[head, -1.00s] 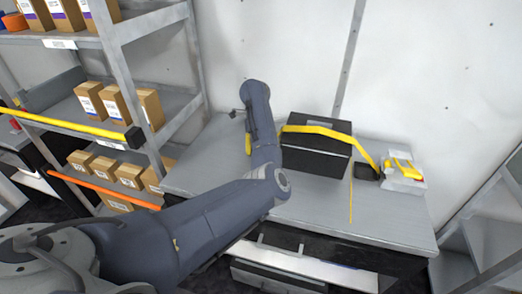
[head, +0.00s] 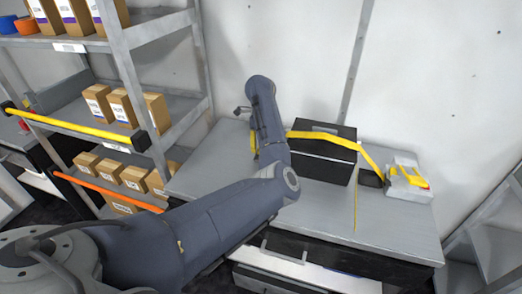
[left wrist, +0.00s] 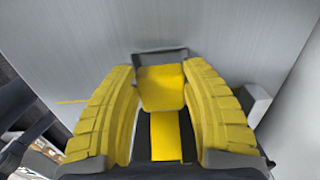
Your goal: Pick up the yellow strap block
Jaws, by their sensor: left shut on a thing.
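The yellow strap block (left wrist: 162,88) lies between the two ridged yellow fingers of my left gripper (left wrist: 160,100) in the left wrist view. The gripper is shut on it. A dark edge borders the block at the top, and a yellow strip (left wrist: 165,137) continues below it. In the head view my forearm hides most of the left gripper. A small yellow piece (head: 254,143) shows beside the forearm; I cannot tell whether it is finger or block. A yellow strap (head: 322,135) runs over the black case (head: 325,165) to the right. My right gripper is not in view.
A grey-white block with yellow on it (head: 399,191) stands at the right of the grey table (head: 300,215). Shelves with cardboard boxes (head: 121,107) stand close on the left, with a yellow bar (head: 75,125) in front. The table's front is mostly clear.

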